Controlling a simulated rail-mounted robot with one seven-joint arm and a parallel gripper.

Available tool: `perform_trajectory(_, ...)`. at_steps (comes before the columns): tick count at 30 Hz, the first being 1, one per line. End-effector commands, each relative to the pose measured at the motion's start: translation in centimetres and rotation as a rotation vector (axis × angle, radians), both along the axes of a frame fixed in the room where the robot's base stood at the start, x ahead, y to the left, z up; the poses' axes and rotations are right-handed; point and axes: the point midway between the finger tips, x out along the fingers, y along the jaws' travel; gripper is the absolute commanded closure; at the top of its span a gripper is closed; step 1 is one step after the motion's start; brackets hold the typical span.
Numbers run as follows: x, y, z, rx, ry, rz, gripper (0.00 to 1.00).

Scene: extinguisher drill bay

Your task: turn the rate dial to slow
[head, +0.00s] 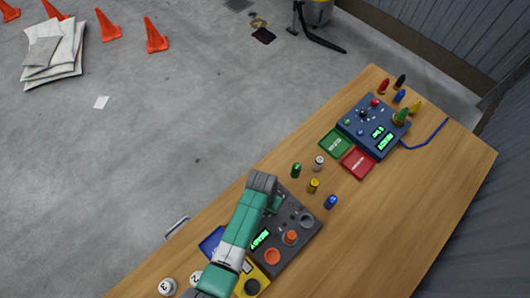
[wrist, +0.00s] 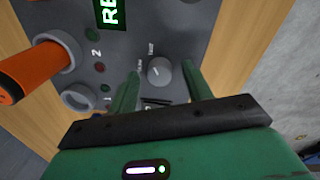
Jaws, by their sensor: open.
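The rate dial (wrist: 160,71) is a small round grey knob with a pale pointer mark, on a dark grey panel (wrist: 190,35) in the wrist view. Two small labels stand beside it, too small to read surely. My gripper (wrist: 162,76) is open, with one green finger on each side of the dial. I cannot tell whether either finger touches it. In the head view my gripper (head: 274,204) is over the upper left part of the panel (head: 295,243), and the dial is hidden there.
Orange cylinders (head: 290,237) stand on the panel, one close to my gripper's left in the wrist view (wrist: 35,68). Small coloured pegs (head: 313,185) stand behind the panel. A blue console (head: 365,135) with red and green trays is farther right.

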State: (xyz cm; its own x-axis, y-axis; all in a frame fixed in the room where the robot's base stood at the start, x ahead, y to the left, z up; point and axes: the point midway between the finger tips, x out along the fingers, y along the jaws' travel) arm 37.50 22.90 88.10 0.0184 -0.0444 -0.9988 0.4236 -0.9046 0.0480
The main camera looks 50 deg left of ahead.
Motion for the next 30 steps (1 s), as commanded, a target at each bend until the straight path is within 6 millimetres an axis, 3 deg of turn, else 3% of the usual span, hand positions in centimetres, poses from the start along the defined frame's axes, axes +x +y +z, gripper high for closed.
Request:
perform_trajectory(8,0.06,0.01,-0.25,0.002,-0.001,0.000,0.50)
perform_trajectory(15,0.05,0.01,-0.24,0.002,-0.001,0.000,0.95)
perform_trajectory(23,0.06,0.00,-0.18,0.001,-0.002,0.024,0.95)
perform_trajectory(30,0.08,-0.07,-0.10,0.000,-0.001,0.152,0.95)
